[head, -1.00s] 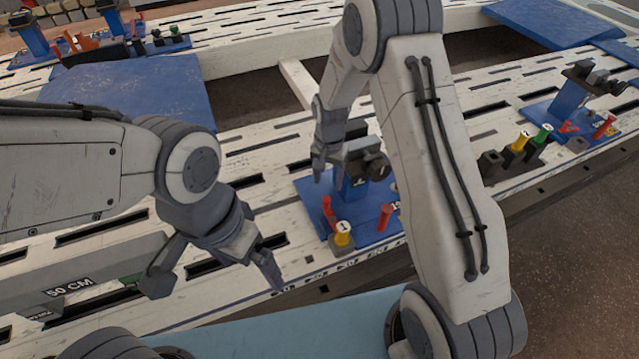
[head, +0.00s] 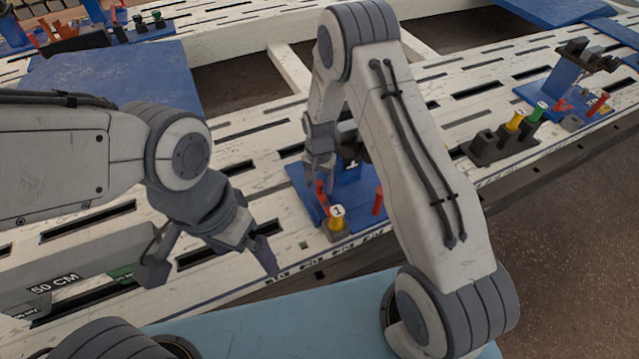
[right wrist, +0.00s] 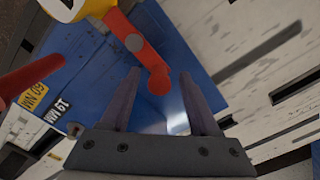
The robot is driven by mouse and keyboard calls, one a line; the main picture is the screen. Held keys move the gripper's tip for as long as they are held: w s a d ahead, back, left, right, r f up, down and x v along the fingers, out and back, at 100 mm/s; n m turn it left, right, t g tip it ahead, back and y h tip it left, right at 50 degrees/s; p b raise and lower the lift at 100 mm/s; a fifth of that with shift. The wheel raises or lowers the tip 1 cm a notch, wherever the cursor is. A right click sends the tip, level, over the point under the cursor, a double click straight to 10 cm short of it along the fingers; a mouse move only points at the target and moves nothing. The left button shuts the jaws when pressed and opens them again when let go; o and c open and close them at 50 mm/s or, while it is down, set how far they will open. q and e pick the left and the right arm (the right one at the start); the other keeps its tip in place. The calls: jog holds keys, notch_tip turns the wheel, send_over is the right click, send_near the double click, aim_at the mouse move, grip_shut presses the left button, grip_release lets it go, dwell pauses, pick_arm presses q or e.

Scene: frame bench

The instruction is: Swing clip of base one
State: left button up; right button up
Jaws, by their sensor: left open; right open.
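Base one is a blue plate (head: 358,212) at the near bench edge, bearing a blue upright and a yellow piece marked 1 (head: 337,217). A red clip (head: 322,198) stands beside the yellow piece; a second red piece (head: 378,201) stands to its right. In the right wrist view the red clip (right wrist: 143,45) is a bar with a grey pivot, its rounded end just ahead of and between my fingertips. My right gripper (head: 318,172) is open, above the clip; its fingers show in the wrist view (right wrist: 160,95). My left gripper (head: 212,262) is open and empty, left of the base.
A similar blue stand (head: 560,85) and a dark holder (head: 490,147) with yellow and green pieces are at the right. A grey 50 CM block (head: 70,280) lies at the left. The slotted white bench (head: 250,165) has bare room left of the base.

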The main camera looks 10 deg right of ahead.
grip_shut()
jog(key=shift+a+n, duration=0.1)
jog(key=shift+n, duration=0.2)
jog(key=n+p, duration=0.1)
jog(key=a+n+p, duration=0.1)
jog(key=shift+s+r+n, duration=0.15)
jog(key=shift+s+n, duration=0.15)
jog(key=shift+n, duration=0.1)
jog(key=n, duration=0.1)
jog(key=a+n+p, duration=0.1)
jog(key=n, duration=0.1)
jog(key=s+n+p, duration=0.1)
jog(key=shift+s+a, duration=0.1)
jog(key=shift+a, duration=0.15)
jog(key=n+p, duration=0.1)
jog(key=n, duration=0.1)
jog(key=s+n, duration=0.1)
jog(key=n, duration=0.1)
jog(key=shift+s+a+p, duration=0.15)
jog(key=shift+a+p, duration=0.25)
jog(key=shift+s+a+n+p, duration=0.1)
jog(key=shift+s+n+p, duration=0.35)
jog(key=shift+n, duration=0.7)
jog(key=shift+s+a+n+p, duration=0.1)
jog(key=shift+s+n+p, duration=0.3)
jog(key=shift+n, duration=0.75)
jog(key=shift+s, duration=0.15)
